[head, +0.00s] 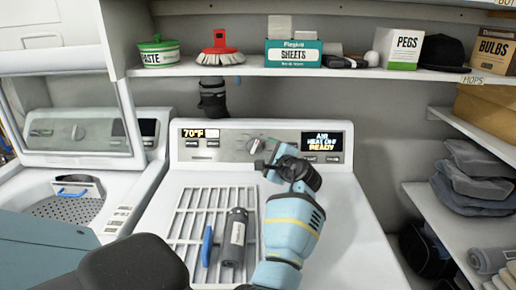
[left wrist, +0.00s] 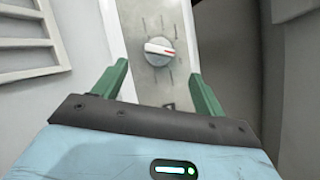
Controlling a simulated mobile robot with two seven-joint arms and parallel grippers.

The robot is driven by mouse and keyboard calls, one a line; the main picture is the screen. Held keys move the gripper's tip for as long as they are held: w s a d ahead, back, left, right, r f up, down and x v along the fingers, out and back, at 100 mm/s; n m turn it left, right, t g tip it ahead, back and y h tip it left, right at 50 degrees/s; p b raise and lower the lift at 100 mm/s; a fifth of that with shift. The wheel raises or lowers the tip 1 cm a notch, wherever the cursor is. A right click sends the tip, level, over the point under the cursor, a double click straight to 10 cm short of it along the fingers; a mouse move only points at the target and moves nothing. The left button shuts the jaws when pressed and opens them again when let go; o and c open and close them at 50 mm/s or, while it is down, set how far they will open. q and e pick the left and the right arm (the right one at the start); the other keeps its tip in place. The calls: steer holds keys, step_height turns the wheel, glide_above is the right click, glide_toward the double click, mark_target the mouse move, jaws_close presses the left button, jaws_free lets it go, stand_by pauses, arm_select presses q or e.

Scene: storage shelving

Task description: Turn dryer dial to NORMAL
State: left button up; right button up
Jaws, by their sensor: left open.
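The dryer (head: 345,222) is white, with a grey control panel along its back. Its round dial (head: 255,146) is partly covered by my left gripper in the head view. The lit display (head: 322,141) reads AIR and READY, with a less clear line between. My left gripper (head: 268,162) is at the panel. Its green fingers in the left wrist view (left wrist: 158,84) are open and empty, apart from the dial. My right gripper does not show.
A shelf (head: 230,71) above holds a green tub (head: 159,52), a red brush (head: 220,50), a SHEETS box (head: 293,54) and a PEGS box (head: 394,48). An open washer (head: 75,205) stands left; shelving with folded cloth (head: 475,180) stands right.

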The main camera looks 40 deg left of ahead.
mark_target(256, 147)
arm_select(q)
steer(key=x, duration=0.6)
steer(key=shift+w+a+f, duration=0.15)
steer(key=shift+a+f, duration=0.05)
steer(key=shift+a, duration=0.15)
steer(key=shift+w+a+b, duration=0.2)
steer(key=shift+a+b, duration=0.1)
steer(key=shift+a, duration=0.1)
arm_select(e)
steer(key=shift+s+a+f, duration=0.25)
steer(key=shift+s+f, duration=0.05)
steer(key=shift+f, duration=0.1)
arm_select(q)
steer(key=c, duration=1)
steer(key=shift+o, duration=0.2)
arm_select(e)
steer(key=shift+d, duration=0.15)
